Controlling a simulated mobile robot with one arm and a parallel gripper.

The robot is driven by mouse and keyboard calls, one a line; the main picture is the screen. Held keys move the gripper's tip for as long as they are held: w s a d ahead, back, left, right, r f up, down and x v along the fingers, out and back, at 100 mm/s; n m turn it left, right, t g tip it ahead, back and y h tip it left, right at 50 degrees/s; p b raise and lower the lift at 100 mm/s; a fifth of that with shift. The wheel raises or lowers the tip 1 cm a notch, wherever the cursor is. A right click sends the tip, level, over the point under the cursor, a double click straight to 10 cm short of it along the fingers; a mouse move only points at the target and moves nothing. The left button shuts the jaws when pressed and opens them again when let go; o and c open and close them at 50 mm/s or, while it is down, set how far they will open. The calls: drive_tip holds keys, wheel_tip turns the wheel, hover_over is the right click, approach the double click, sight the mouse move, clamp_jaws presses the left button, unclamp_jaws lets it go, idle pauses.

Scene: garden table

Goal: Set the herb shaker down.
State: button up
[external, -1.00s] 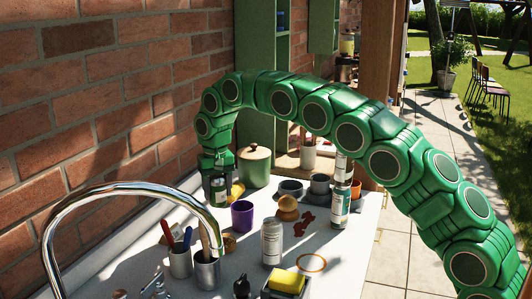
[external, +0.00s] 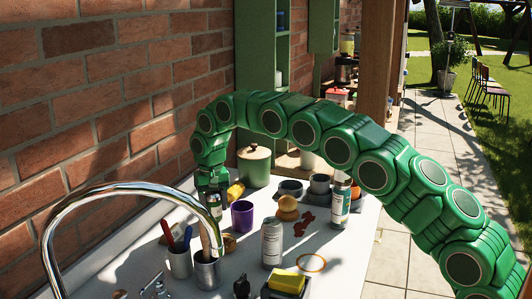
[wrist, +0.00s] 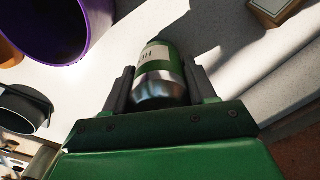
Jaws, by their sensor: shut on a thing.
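The herb shaker is a small green can with a pale label and a silver metal end. In the wrist view the herb shaker (wrist: 160,62) sits between the two dark fingers of my gripper (wrist: 160,88), which is shut on it. In the external view my gripper (external: 212,188) points down over the left side of the white counter (external: 338,244). I cannot tell whether the shaker's base touches the counter.
The chrome faucet (external: 110,189) arches in front. Utensil cups (external: 207,271), a spray can (external: 271,242) and a sponge holder (external: 286,284) stand nearer the camera. A green lidded pot (external: 254,167) is behind. The brick wall (external: 90,110) rises at left. A small box (wrist: 275,10) shows in the wrist view.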

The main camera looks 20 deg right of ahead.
drive_tip(key=shift+f, duration=0.2)
drive_tip(key=o, duration=1.1)
drive_tip(key=shift+r, duration=0.1)
wheel_tip(320, 180, up, 10)
drive_tip(key=shift+r, duration=1.05)
